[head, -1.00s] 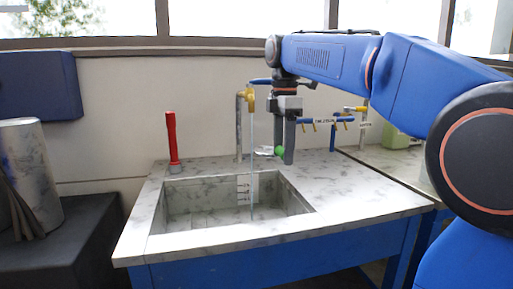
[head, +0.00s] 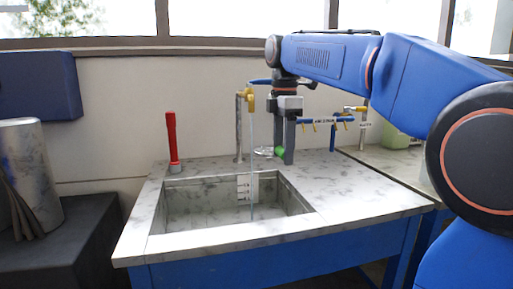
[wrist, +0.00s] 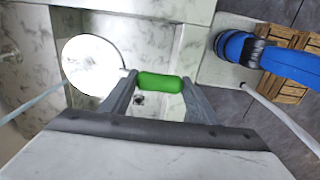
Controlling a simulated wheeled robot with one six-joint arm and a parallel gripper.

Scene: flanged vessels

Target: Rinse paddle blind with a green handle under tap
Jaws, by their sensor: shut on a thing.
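My gripper (head: 284,158) points down above the right back part of the sink and is shut on the green handle (wrist: 160,82) of the paddle blind. The blind's pale round disc (wrist: 92,65) sticks out to the left of the fingers in both views; it also shows in the head view (head: 263,152). The tap (head: 248,100) has a yellow head, and a thin stream of water (head: 252,150) falls from it into the sink. The stream passes at the disc's left edge; I cannot tell whether it touches the disc.
The sink basin (head: 205,208) is set in a marble-patterned top on a blue frame. A red-handled tool (head: 172,140) stands at the basin's back left corner. Blue pipes with yellow valves (head: 335,122) stand behind to the right. The counter right of the basin is clear.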

